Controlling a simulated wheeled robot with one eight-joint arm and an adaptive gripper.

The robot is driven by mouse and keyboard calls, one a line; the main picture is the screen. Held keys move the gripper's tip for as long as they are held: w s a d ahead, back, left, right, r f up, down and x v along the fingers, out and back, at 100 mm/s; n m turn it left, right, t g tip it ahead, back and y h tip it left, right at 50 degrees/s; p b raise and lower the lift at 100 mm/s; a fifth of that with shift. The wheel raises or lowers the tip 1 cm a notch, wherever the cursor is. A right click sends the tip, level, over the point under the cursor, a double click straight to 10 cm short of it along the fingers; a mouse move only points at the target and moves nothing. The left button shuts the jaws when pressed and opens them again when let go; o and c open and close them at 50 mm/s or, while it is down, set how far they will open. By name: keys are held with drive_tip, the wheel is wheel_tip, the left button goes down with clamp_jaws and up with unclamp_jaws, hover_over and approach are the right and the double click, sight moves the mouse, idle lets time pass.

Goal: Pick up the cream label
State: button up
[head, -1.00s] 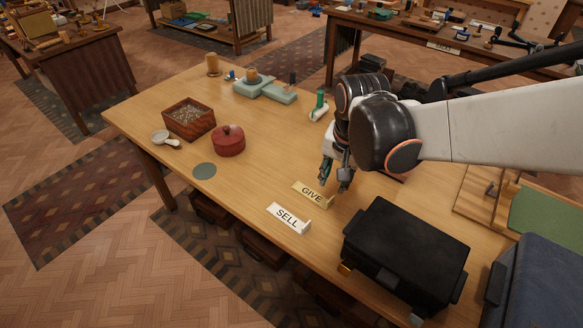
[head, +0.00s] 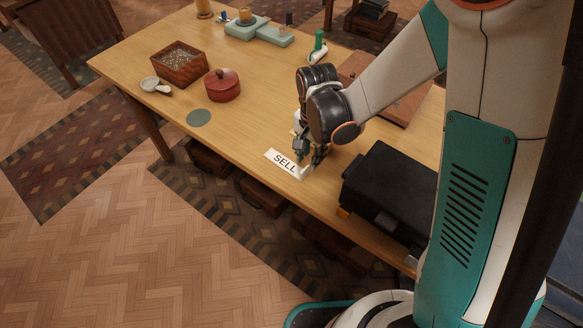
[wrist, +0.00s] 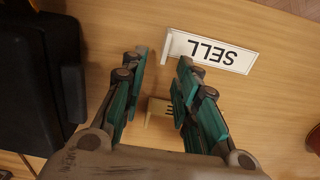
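The cream label, a small sign that read GIVE in the earlier head view, lies on the wooden table. In the wrist view the cream label (wrist: 158,106) shows between my fingers, its right part hidden by the right finger. My gripper (wrist: 163,62) is open, with its teal-padded fingers apart on either side, pointing down over the table. In the head view my gripper (head: 311,153) hides almost all of the cream label. The white SELL label (head: 284,163) lies just in front of the fingers and also shows in the wrist view (wrist: 211,52).
A black box-like machine (head: 385,192) stands close on the right of my gripper. A red lidded pot (head: 222,86), a green disc (head: 198,118) and a wooden box (head: 179,63) are to the left. The table (head: 240,130) between is clear.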

sight(308, 166)
drive_tip(key=shift+a+f+b, duration=0.2)
drive_tip(key=shift+f+b, duration=1.1)
drive_tip(key=shift+f, duration=1.75)
drive_tip(key=shift+r, duration=0.1)
clamp_jaws()
